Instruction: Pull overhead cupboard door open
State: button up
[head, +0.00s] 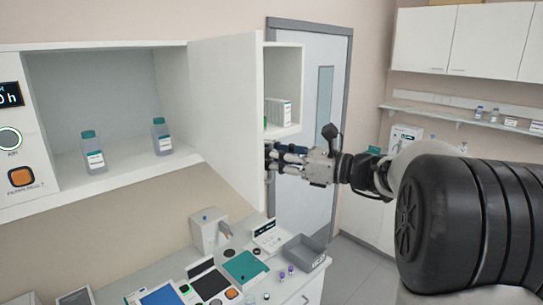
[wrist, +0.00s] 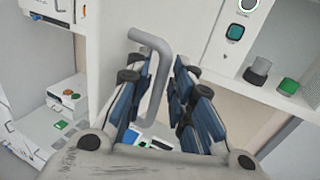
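The white overhead cupboard door (head: 226,110) stands swung well out from the cupboard (head: 110,46), with its inner face towards the head camera. My gripper (head: 270,158) is at the lower right edge of the door, on its outer side; its tips are partly hidden there. In the wrist view a grey bent bar handle (wrist: 161,58) runs between the two fingers of my gripper (wrist: 161,78). The fingers stand apart on both sides of the bar, with narrow gaps showing. The handle is hidden in the head view.
Two bottles with teal caps (head: 92,153) stand inside the cupboard. Below, the bench holds a grey tray (head: 304,253), a white box (head: 208,231) and several small items. An open shelf unit (head: 297,75) is beyond the door. A grey-framed room door (head: 325,100) is behind.

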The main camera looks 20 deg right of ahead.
jog(key=shift+o, duration=0.5)
jog(key=shift+w+a, duration=0.1)
jog(key=shift+w, duration=0.05)
jog(key=v, duration=1.2)
